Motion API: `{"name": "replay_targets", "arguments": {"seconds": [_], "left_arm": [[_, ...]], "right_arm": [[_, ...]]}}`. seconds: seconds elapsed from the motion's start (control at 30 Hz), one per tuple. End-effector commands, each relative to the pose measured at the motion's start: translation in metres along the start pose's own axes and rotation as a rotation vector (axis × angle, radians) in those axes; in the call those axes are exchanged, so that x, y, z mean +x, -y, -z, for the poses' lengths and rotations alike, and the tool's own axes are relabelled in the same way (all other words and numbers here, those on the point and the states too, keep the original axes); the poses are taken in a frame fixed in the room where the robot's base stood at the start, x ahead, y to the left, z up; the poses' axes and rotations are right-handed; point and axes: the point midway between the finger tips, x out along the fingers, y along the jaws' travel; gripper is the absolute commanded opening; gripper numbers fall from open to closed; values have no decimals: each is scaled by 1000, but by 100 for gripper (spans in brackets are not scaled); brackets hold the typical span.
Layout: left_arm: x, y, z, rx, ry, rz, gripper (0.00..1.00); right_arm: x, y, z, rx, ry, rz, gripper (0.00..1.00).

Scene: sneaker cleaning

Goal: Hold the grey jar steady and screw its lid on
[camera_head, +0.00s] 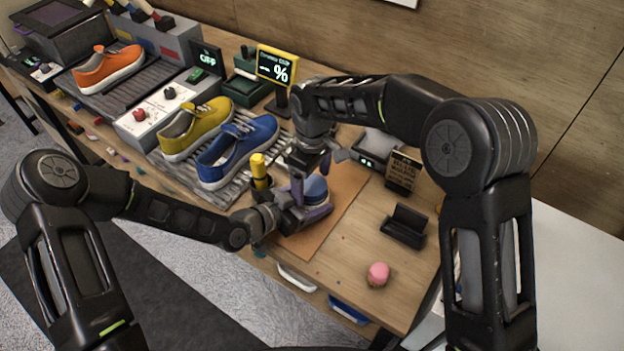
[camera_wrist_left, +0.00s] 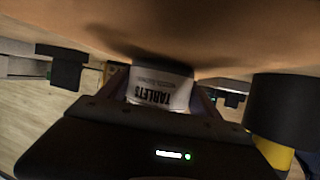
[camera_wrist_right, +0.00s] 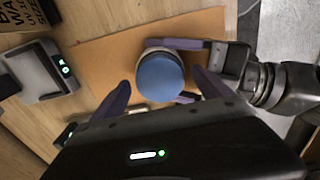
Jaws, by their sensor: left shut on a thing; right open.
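The grey jar (camera_wrist_left: 160,88) stands on the orange-brown mat, its pale wall and "TABLETS" label showing upside down in the left wrist view. A round blue lid (camera_wrist_right: 160,77) is on top of the jar; I cannot tell how far it is threaded. The lid also shows in the head view (camera_head: 315,188). My left gripper (camera_head: 309,200) is shut on the jar from the side, low and level. My right gripper (camera_wrist_right: 161,80) is open and points down from above, its purple fingers on either side of the lid, apart from it in the right wrist view.
The mat (camera_head: 342,205) lies bare on the right of the jar. A yellow-capped bottle (camera_head: 259,170) stands close on the left, near a blue sneaker (camera_head: 238,150) on a rack. A black holder (camera_head: 404,226) and a pink round item (camera_head: 378,274) are to the right.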

Motion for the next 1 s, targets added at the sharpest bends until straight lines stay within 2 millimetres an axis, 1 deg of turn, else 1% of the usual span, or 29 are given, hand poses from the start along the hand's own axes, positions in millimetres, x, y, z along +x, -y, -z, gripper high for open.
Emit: {"name": "replay_targets", "arguments": {"seconds": [0.17, 0.27, 0.33, 0.47, 0.7, 0.8, 0.9, 1.0], "left_arm": [[0, 0, 0, 0, 0, 0, 0], [0, 0, 0, 0, 0, 0, 0], [0, 0, 0, 0, 0, 0, 0], [0, 0, 0, 0, 0, 0, 0], [0, 0, 0, 0, 0, 0, 0], [0, 0, 0, 0, 0, 0, 0], [0, 0, 0, 0, 0, 0, 0], [0, 0, 0, 0, 0, 0, 0]], "right_arm": [[-1, 0, 0, 0, 0, 0, 88], [-7, 0, 1, 0, -2, -1, 88], [-14, 0, 1, 0, -2, -1, 88], [-34, 0, 1, 0, -3, -1, 88], [-82, 0, 1, 1, -4, -1, 88], [-99, 0, 1, 0, -3, -1, 88], [-112, 0, 1, 0, -3, -1, 88], [-118, 0, 0, 0, -1, 0, 88]]}}
